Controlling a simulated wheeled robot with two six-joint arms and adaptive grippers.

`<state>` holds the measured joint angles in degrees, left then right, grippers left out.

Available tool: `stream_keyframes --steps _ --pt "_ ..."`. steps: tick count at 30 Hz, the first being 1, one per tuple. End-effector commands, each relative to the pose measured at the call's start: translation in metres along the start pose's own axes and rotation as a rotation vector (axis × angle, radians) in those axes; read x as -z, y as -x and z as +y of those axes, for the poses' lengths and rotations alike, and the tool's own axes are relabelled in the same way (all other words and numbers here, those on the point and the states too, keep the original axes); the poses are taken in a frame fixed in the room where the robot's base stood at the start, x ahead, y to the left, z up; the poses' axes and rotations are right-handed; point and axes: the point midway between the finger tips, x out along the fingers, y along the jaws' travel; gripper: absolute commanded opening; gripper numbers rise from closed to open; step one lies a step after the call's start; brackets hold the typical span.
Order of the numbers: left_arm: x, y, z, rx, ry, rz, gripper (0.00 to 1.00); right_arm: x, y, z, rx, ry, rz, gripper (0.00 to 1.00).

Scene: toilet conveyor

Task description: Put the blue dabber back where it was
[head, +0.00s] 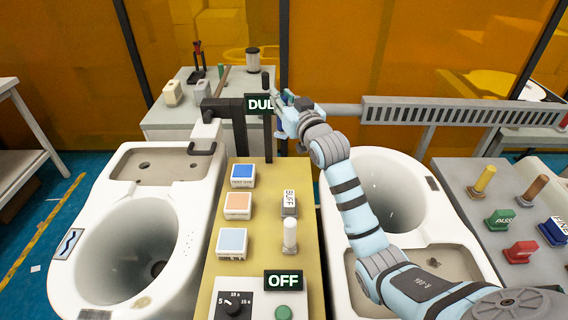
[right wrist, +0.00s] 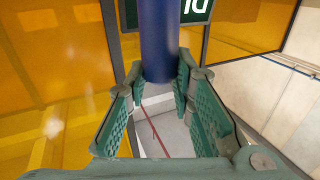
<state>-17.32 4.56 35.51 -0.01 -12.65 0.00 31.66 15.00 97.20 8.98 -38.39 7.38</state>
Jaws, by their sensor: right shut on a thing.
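My right gripper (head: 284,99) is beyond the far end of the yellow board, beside the dark sign that reads "DUL". In the right wrist view my right gripper (right wrist: 162,78) is shut on a dark blue cylinder, which appears to be the blue dabber (right wrist: 160,38). The cylinder stands between the green finger pads and runs out of the top of that view. In the head view the dabber is mostly hidden by the gripper. A blue-topped block (head: 243,171) lies on the yellow board (head: 263,262). My left gripper is not in view.
White toilets stand left (head: 185,225) and right (head: 445,235) of the board. The board also carries orange and light blue blocks, a white peg (head: 290,235) and an OFF sign (head: 284,280). A grey table (head: 475,187) at right holds several stamps. A dark post (head: 267,135) stands near the gripper.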

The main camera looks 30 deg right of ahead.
Motion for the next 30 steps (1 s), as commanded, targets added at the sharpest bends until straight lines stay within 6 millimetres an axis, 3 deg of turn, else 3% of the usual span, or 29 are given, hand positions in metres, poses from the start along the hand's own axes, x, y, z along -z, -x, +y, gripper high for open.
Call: stream_keyframes --steps 3,9,18,29,30 --pt "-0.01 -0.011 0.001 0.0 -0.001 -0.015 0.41 -0.053 0.006 0.013 -0.018 0.002 -0.007 0.0" --pt "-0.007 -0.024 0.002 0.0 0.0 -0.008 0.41 -0.115 0.008 0.019 -0.023 0.002 -0.003 0.0" --pt "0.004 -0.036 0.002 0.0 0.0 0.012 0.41 -0.166 0.008 0.019 -0.022 0.002 -0.002 0.0" --pt "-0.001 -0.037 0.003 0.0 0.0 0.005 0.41 -0.171 0.007 0.019 -0.021 0.002 0.0 0.0" --pt "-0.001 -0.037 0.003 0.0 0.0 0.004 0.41 -0.172 0.007 0.019 -0.021 0.002 -0.001 0.27"
